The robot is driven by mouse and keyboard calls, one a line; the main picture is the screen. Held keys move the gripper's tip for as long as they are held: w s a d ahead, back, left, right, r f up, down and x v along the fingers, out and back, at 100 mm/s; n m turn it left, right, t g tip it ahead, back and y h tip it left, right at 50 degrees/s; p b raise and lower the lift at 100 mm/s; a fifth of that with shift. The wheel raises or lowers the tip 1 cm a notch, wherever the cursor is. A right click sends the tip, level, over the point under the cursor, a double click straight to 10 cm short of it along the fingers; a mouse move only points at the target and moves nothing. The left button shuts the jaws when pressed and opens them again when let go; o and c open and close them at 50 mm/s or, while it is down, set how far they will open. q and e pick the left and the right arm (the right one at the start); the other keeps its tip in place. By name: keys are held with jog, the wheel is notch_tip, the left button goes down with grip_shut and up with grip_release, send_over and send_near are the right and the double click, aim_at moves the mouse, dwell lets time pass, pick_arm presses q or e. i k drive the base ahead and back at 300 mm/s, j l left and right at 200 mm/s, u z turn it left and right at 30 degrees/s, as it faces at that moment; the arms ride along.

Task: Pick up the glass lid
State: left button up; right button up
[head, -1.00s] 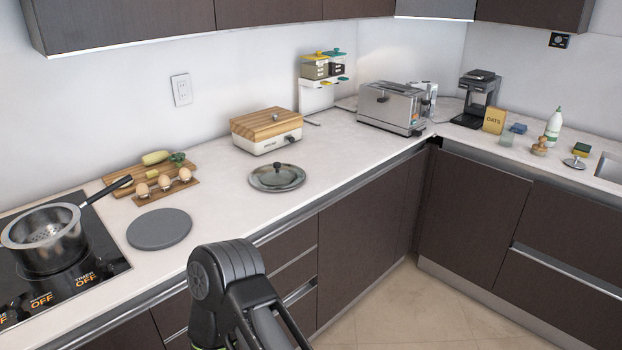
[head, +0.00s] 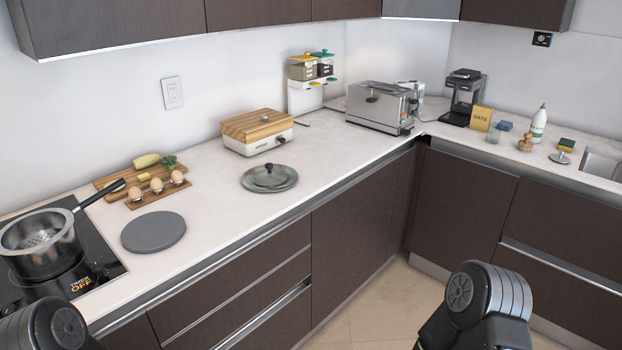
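The glass lid (head: 269,178) lies flat on the white countertop, in front of a cooker with a wooden top. It is round and see-through, with a metal rim and a dark knob on top. Nothing touches it from above. Dark parts of my two arms show at the bottom left and bottom right edges of the head view, both well apart from the lid. Neither gripper shows.
A round grey mat (head: 153,232) lies left of the lid. An egg holder (head: 159,190) and a cutting board (head: 120,180) are behind it. A pot (head: 42,245) stands on the cooktop (head: 100,262). A wood-topped cooker (head: 257,132) stands behind the lid. The counter right of the lid is clear.

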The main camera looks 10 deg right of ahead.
aim_at(267, 177)
jog(key=u, duration=1.2)
jog(key=z, duration=1.2)
jog(key=l+u, duration=0.1)
jog(key=u, duration=0.3)
jog(key=i+l+u, duration=0.1)
jog(key=u, duration=0.25)
jog(key=l+u, duration=0.15)
jog(key=u, duration=0.25)
jog(key=i+l+u, duration=0.1)
jog(key=l+u, duration=0.25)
jog(key=l, duration=0.65)
jog(key=l+u, duration=0.4)
jog(key=l, duration=0.9)
jog(key=k+l, duration=0.1)
jog(key=l, duration=0.3)
